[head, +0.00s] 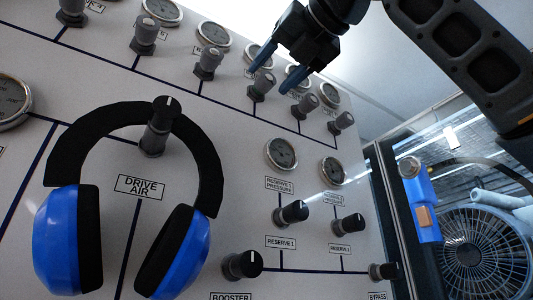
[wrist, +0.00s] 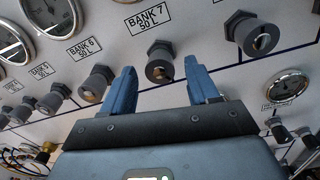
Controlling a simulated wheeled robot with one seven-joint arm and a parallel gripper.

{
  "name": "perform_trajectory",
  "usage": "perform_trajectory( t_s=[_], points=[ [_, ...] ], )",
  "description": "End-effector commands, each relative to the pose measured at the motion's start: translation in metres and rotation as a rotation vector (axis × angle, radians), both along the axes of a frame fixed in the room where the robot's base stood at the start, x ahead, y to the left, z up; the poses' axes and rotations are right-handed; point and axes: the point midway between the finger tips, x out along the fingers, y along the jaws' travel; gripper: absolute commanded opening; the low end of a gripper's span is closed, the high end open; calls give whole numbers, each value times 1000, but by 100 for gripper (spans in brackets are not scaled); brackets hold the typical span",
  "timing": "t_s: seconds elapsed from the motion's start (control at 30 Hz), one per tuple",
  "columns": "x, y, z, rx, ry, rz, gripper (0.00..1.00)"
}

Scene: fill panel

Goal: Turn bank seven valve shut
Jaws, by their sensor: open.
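The bank seven valve (wrist: 160,62) is a dark grey knob with a hexagonal collar on the panel, under the label "BANK 7 50 L" (wrist: 148,17). In the wrist view it sits between and just beyond the tips of my two blue fingers. My gripper (wrist: 162,72) is open, with one finger to each side of the knob and a visible gap. In the head view my gripper (head: 271,80) reaches down to the upper valve row, its fingers around a grey knob (head: 263,84). The head view labels there are too small to read.
Neighbouring valves stand close on both sides, bank 6 (wrist: 95,83) to the left and another (wrist: 250,32) to the right. Gauges (head: 213,33) line the row above. Blue headphones (head: 68,238) hang on the drive air knob (head: 160,125). A fan (head: 475,250) stands at right.

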Motion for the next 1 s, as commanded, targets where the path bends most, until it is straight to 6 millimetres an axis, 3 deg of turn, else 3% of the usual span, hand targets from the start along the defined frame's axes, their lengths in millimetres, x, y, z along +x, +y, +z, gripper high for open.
perform_trajectory(
  t_s=[0.2, 0.53, 1.0],
  points=[
    [17, 13, 1, 2, 1, 1, 59],
    [20, 15, 0, 1, 0, 0, 59],
    [20, 15, 0, 1, 0, 0, 14]
  ],
)
